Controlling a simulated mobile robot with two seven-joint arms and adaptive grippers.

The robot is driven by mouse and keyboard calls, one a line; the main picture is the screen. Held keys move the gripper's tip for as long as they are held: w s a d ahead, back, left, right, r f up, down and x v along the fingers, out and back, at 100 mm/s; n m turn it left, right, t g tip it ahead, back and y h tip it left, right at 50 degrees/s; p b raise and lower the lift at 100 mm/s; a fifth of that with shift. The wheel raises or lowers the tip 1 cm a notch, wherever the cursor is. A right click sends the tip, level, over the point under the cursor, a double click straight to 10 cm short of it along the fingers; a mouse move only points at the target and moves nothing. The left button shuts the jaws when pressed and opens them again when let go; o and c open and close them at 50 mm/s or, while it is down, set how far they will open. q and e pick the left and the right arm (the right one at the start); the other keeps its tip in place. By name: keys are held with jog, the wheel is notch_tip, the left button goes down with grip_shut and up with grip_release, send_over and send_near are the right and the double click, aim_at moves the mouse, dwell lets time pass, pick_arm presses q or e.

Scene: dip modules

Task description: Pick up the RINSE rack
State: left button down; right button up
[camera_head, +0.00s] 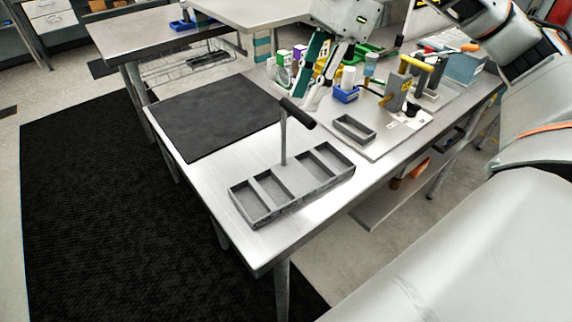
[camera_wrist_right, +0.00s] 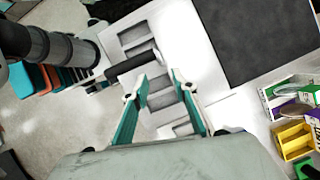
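A grey rack (camera_head: 288,190) with several open compartments sits on the front part of the metal table. An upright post carries its black bar handle (camera_head: 297,113). I cannot read any label on the rack. My right gripper (camera_head: 303,100) is above the table, close to the handle in the picture, with teal-lined fingers. In the right wrist view its fingers (camera_wrist_right: 158,78) are spread with nothing between them. There the rack (camera_wrist_right: 137,35) lies below and beyond the fingers, and the black handle (camera_wrist_right: 131,68) is beside the left fingertip. My left gripper is not in view.
A dark mat (camera_head: 218,115) lies behind the rack. Coloured boxes stand farther back. The table edge is just in front of the rack.

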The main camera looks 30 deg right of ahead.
jog(key=x, duration=0.5)
jog(key=b, duration=0.1)
send_over(284, 164)
jog(key=shift+w+d+f, duration=0.1)
jog(key=shift+w+f, duration=0.05)
jog(key=shift+f, duration=1.2)
jog(key=shift+w+d+f, duration=0.1)
jog(key=shift+w+f, duration=0.05)
jog(key=shift+f, duration=1.2)
grip_shut()
